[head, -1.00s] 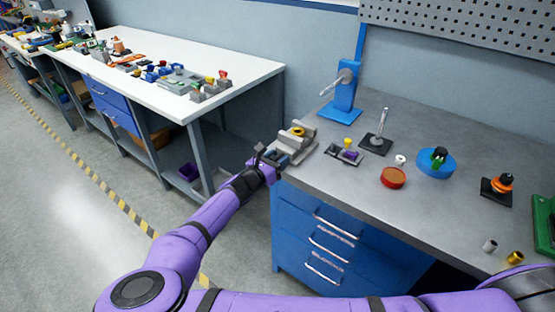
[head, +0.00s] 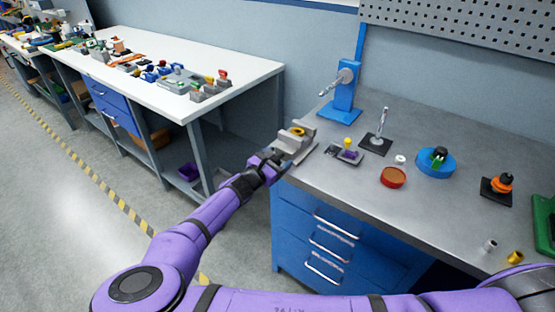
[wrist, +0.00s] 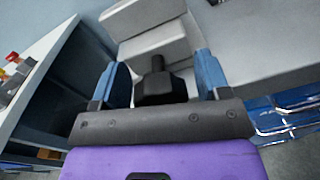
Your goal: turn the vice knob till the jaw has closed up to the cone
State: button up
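The grey vice (head: 292,146) stands at the left front corner of the grey workbench. A small yellow ring-like piece (head: 297,131), probably the cone or its base, shows on top of the vice. In the wrist view the vice body (wrist: 150,22) fills the top. Its dark knob (wrist: 160,85) points toward my gripper. My gripper (wrist: 163,72) is open, with one blue finger on each side of the knob and gaps between. In the head view my gripper (head: 270,163) is at the vice's front end. The cone and the jaw gap are hidden in the wrist view.
A blue press stand (head: 345,98), a small fixture with purple and yellow parts (head: 346,150), a red round tin (head: 393,177) and a blue round base (head: 436,163) stand right of the vice. Blue drawers (head: 330,240) are below. A white table (head: 180,65) is left across a gap.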

jog(key=v, duration=1)
jog(key=shift+s+a, duration=0.25)
jog(key=shift+s, duration=0.05)
jog(key=shift+s, duration=0.1)
jog(key=w+d+n+t+y, duration=0.1)
jog(key=w+d+n+t, duration=0.1)
jog(key=w+d+n, duration=0.3)
jog(key=shift+w+d+y, duration=0.2)
jog(key=shift+w+y, duration=0.2)
jog(key=shift+w, duration=0.05)
dwell(0.4)
jog(key=shift+f, duration=0.15)
jog(key=c, duration=0.9)
